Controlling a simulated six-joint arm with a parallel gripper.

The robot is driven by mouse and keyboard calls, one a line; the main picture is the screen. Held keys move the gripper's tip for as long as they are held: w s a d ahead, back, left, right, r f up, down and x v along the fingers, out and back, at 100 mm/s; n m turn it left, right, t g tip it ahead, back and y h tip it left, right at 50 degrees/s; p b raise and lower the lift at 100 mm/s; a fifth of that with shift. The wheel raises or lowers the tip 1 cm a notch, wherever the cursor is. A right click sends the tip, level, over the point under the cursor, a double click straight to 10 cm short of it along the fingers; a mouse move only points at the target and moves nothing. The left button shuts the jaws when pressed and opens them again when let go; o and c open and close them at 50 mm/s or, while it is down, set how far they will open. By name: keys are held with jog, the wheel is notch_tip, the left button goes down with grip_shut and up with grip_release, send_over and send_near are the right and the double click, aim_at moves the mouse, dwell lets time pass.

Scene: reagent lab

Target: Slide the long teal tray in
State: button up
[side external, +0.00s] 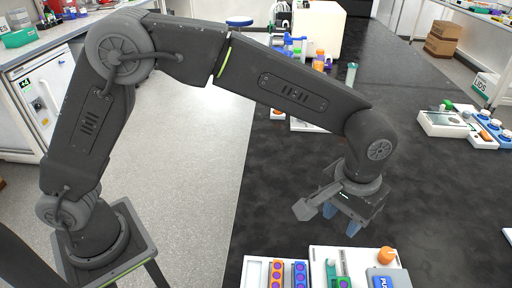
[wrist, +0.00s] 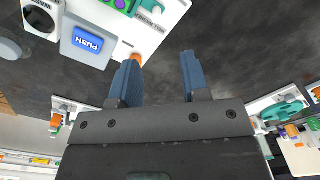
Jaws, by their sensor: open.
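A narrow teal-green piece with a purple round spot (side external: 343,283) lies on a white panel (side external: 317,262) at the bottom edge of the side external view. It is cut off by the frame, so its full length is hidden. In the wrist view a green piece with purple spots (wrist: 119,4) shows at the top edge, also cut off. I cannot tell for sure that this is the long teal tray. My gripper (side external: 341,219) is open and empty above the dark bench, behind the panel. Its two blue fingers (wrist: 161,58) are apart, with bare bench between them.
A blue PUSH block (side external: 388,279) and an orange knob (side external: 387,256) sit on the panel's right part. Orange (side external: 276,274) and blue (side external: 299,274) racks stand to its left. More white fixtures (side external: 442,123) stand at far right. The bench between is clear.

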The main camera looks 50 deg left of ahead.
aim_at(321, 266)
jog(key=f+m, duration=0.1)
jog(key=f, duration=0.1)
jog(key=s+a+f+m, duration=0.1)
jog(key=f, duration=0.2)
jog(key=s+f+m, duration=0.1)
jog(key=f, duration=0.2)
jog(key=shift+a+f, duration=0.2)
jog(key=shift+a, duration=0.1)
notch_tip(321, 266, down, 6)
jog(key=shift+w+r, duration=0.1)
jog(key=shift+r, duration=0.05)
jog(key=shift+w+d+f, duration=0.1)
jog(key=shift+d+f, duration=0.05)
jog(key=shift+f, duration=0.15)
jog(key=shift+w+d, duration=0.35)
jog(key=shift+w, duration=0.05)
jog(key=shift+s+a+r, duration=0.55)
jog(key=shift+s+a, duration=0.25)
jog(key=shift+a, duration=0.1)
notch_tip(321, 266, up, 9)
jog(key=s+a+r+n+t, duration=0.1)
jog(key=s+a+r+t, duration=0.1)
jog(key=a+r, duration=1)
jog(key=shift+s+a+r+h, duration=0.2)
jog(key=shift+s+a+h, duration=0.2)
jog(key=shift+s+a, duration=0.65)
jog(key=shift+w+a, duration=0.15)
jog(key=shift+w, duration=0.1)
